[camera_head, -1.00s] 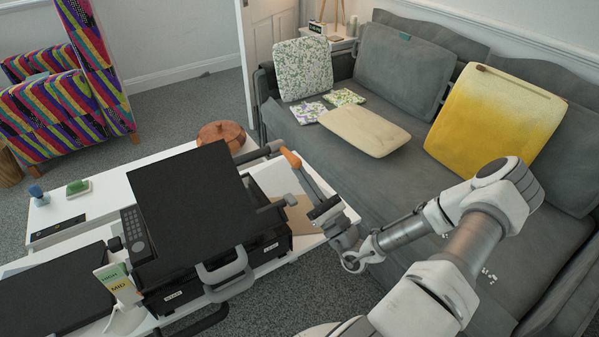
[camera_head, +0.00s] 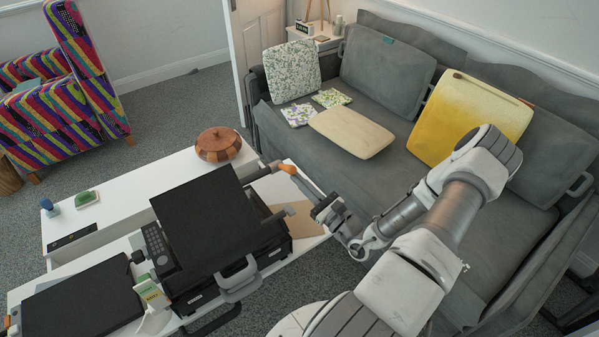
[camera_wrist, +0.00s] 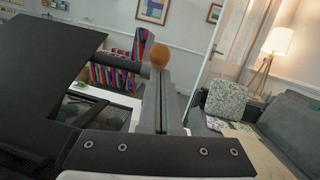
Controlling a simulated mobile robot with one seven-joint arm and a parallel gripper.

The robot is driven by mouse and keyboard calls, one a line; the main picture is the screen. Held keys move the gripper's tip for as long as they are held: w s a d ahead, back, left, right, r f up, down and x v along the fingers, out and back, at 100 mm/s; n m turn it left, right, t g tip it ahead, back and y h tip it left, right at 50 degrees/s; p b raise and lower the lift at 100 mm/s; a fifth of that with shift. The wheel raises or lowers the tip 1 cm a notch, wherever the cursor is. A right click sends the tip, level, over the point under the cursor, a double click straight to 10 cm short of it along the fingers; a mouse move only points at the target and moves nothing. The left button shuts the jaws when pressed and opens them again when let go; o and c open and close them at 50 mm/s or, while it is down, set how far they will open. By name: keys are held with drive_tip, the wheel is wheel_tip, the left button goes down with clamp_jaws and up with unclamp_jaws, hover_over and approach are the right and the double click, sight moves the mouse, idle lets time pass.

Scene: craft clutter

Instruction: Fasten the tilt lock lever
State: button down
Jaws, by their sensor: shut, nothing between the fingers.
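The machine on the white table has a large raised black panel (camera_head: 203,212). An orange grip (camera_head: 287,168) sits on a grey arm at its back right; in the wrist view the orange end (camera_wrist: 160,54) shows just beyond my fingertips. A short grey lever (camera_head: 277,216) sticks out of the machine's right side; a grey bar (camera_wrist: 113,62) crosses left of my fingers in the wrist view. I cannot tell surely which is the tilt lock lever. My gripper (camera_head: 306,187) is shut and empty, right of the machine near the orange grip; its fingers fill the middle of the wrist view (camera_wrist: 166,84).
A grey front handle (camera_head: 239,280) and a HIGH/MID card (camera_head: 151,294) stand at the machine's front. A wooden pot (camera_head: 218,146) is on the table behind. The grey sofa (camera_head: 386,188) with cushions lies to the right. Grey carpet surrounds the table.

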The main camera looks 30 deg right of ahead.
drive_tip(key=r+g+p, duration=0.1)
drive_tip(key=g+p, duration=0.1)
drive_tip(key=p, duration=0.2)
drive_tip(key=w+r+g+p, duration=0.1)
drive_tip(key=r+g+p, duration=0.1)
drive_tip(key=p, duration=0.2)
drive_tip(key=w+r+g+h+p, duration=0.1)
drive_tip(key=r+g+p, duration=0.1)
drive_tip(key=p, duration=0.1)
drive_tip(key=shift+w+r+m+p, duration=0.15)
drive_tip(key=shift+r+m+p, duration=0.1)
drive_tip(key=shift+m+p, duration=0.15)
drive_tip(key=shift+w+r, duration=0.15)
drive_tip(key=shift+w, duration=0.1)
drive_tip(key=shift+w+r, duration=0.1)
